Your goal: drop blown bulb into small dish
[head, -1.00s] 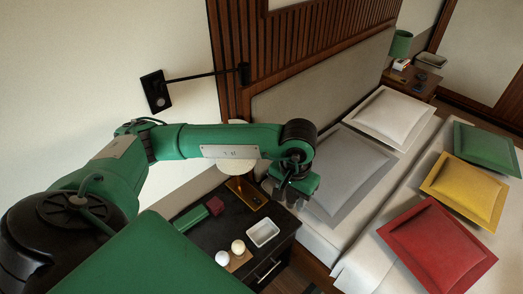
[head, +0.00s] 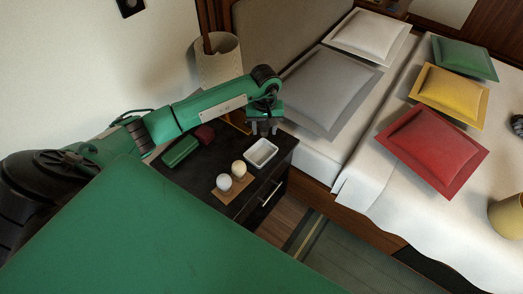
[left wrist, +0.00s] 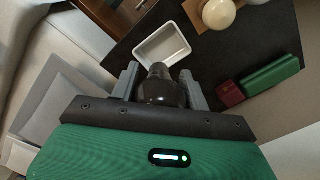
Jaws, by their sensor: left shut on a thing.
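My left gripper (head: 264,128) is at the far edge of the small white dish (head: 262,152) on the dark nightstand, pointing down. In the left wrist view my left gripper (left wrist: 159,76) is shut on a dark, smoky bulb (left wrist: 160,88), whose narrow end points toward the dish. The small dish (left wrist: 162,42) shows just beyond the bulb there, with a pale, empty-looking inside. The bulb is hidden or too small to make out in the head view. My right gripper is not in view.
On the nightstand (head: 222,206) are two pale round objects (head: 239,169) on a wooden board, a green box (head: 180,151) and a dark red box (head: 204,136). A lamp (head: 218,62) stands behind. The bed with cushions is at the right.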

